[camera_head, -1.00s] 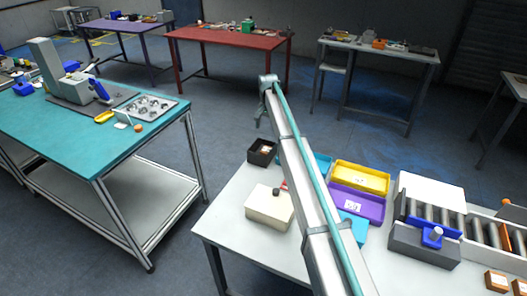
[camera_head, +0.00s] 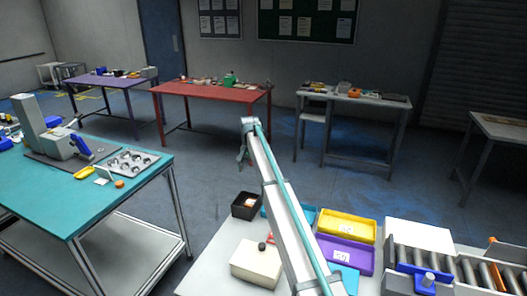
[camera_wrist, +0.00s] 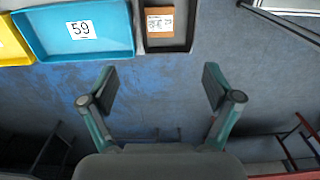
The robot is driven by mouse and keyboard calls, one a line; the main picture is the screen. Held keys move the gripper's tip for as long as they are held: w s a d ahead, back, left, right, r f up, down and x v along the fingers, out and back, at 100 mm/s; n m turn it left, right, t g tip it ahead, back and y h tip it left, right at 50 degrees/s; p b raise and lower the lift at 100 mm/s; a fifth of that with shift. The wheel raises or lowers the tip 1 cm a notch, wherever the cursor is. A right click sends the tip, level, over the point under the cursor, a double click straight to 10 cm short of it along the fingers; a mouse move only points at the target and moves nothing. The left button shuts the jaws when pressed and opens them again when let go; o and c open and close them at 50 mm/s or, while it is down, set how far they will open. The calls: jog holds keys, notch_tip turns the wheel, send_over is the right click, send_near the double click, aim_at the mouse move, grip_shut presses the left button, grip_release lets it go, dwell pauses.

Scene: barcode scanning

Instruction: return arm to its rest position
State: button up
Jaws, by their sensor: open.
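My arm reaches up and away over the white table in the head view, with my gripper (camera_head: 244,156) at its far end, hanging past the table's back edge. In the wrist view my gripper (camera_wrist: 160,88) is open, its two fingers wide apart with only blue-grey floor between them. It holds nothing. A blue tray (camera_wrist: 108,51) marked 59 and a dark box (camera_wrist: 183,43) with a brown labelled item (camera_wrist: 160,22) in it lie beyond the fingertips.
The white table (camera_head: 215,262) carries a yellow tray (camera_head: 346,238), a purple tray (camera_head: 322,246), a cream box (camera_head: 256,275) and a roller conveyor (camera_head: 430,270). A teal table (camera_head: 35,190) stands left. A red table (camera_head: 200,87) stands behind. Open floor lies between.

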notch_tip(320, 180, down, 12)
jog(key=shift+r, duration=0.1)
jog(key=shift+r+p, duration=0.6)
jog(key=shift+r, duration=1.5)
